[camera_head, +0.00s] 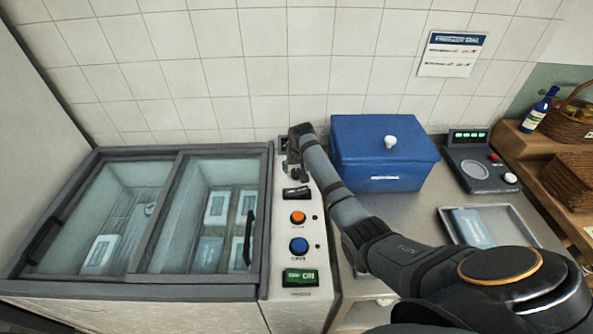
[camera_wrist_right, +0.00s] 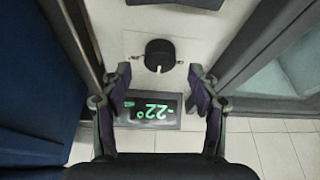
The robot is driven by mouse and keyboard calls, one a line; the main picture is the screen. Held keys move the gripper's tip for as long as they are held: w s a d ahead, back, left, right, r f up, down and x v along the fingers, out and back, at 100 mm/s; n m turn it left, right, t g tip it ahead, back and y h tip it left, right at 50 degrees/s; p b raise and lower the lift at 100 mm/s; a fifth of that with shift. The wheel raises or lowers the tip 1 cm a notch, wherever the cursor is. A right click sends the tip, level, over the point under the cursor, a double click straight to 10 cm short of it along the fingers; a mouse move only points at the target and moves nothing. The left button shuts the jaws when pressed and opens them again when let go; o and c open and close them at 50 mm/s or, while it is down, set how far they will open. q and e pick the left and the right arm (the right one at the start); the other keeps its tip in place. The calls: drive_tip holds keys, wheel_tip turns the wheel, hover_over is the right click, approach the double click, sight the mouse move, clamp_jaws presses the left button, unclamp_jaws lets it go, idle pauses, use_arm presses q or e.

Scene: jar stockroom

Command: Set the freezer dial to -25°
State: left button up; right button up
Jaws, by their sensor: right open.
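The black round freezer dial (camera_wrist_right: 159,54) sits on the pale control panel in the right wrist view, with a small light mark on its rim. The display (camera_wrist_right: 150,110) beside it reads -22° in green, upside down in this view. My right gripper (camera_wrist_right: 160,72) is open and empty, its fingers spread to either side of the dial's near edge; contact is not visible. In the head view my right gripper (camera_head: 295,168) is over the back of the panel (camera_head: 313,225) and hides the dial. My left gripper is not in view.
The freezer (camera_head: 150,291) with glass lids is left of the panel. An orange button (camera_head: 298,218), a blue button (camera_head: 299,246) and a green ON switch (camera_head: 300,278) are nearer the front. A blue box (camera_head: 383,155) stands close right of my arm. A notice (camera_head: 451,54) hangs on the wall.

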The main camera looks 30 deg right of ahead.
sight(296, 172)
drive_tip(key=x, duration=0.3)
drive_tip(key=shift+s, duration=0.1)
drive_tip(key=shift+f, duration=0.2)
drive_tip(key=shift+c, duration=0.5)
drive_tip(key=c, duration=1.1)
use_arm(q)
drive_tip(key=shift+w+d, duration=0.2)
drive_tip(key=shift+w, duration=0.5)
use_arm(e)
drive_tip(key=shift+o, duration=0.2)
